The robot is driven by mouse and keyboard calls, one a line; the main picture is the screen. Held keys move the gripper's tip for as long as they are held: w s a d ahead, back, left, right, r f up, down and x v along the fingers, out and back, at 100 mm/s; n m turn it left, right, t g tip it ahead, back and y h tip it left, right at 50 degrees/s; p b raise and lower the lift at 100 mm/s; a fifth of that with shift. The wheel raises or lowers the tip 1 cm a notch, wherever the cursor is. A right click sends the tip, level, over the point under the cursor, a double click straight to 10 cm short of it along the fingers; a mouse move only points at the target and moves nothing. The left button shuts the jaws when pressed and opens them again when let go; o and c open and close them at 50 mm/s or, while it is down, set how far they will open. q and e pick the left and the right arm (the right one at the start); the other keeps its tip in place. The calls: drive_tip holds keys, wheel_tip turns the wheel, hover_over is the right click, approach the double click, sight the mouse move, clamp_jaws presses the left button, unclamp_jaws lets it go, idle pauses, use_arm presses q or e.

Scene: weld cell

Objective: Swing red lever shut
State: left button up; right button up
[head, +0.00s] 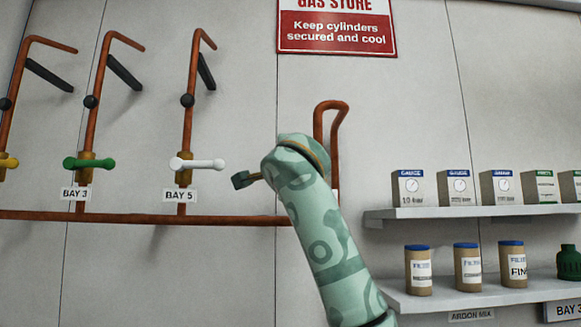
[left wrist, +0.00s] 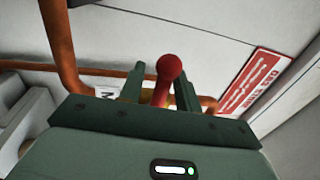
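The red lever (left wrist: 169,67) shows in the left wrist view as a round red knob on a short red stem. My left gripper (left wrist: 159,82) has its two dark green fingers apart, one on each side of the lever, with the knob nearer the right finger. I cannot tell whether either finger touches it. In the head view my patterned green arm covers the place below the hooked copper pipe (head: 331,112), so the red lever and fingertips are hidden there. My right gripper is in neither view.
A white lever (head: 197,164) at Bay 5, a green lever (head: 90,163) at Bay 3 and a yellow one (head: 8,162) stand to the left. A horizontal copper pipe (head: 130,218) runs below. Shelves (head: 430,212) with boxes and canisters stand at right.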

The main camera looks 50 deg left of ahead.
use_arm(q)
drive_tip(key=shift+s+r, duration=0.1)
drive_tip(key=shift+s+d, duration=0.1)
drive_tip(key=shift+d, duration=0.15)
drive_tip(key=b+v, duration=0.5)
drive_tip(key=v, duration=1.1)
drive_tip(key=shift+a, duration=0.15)
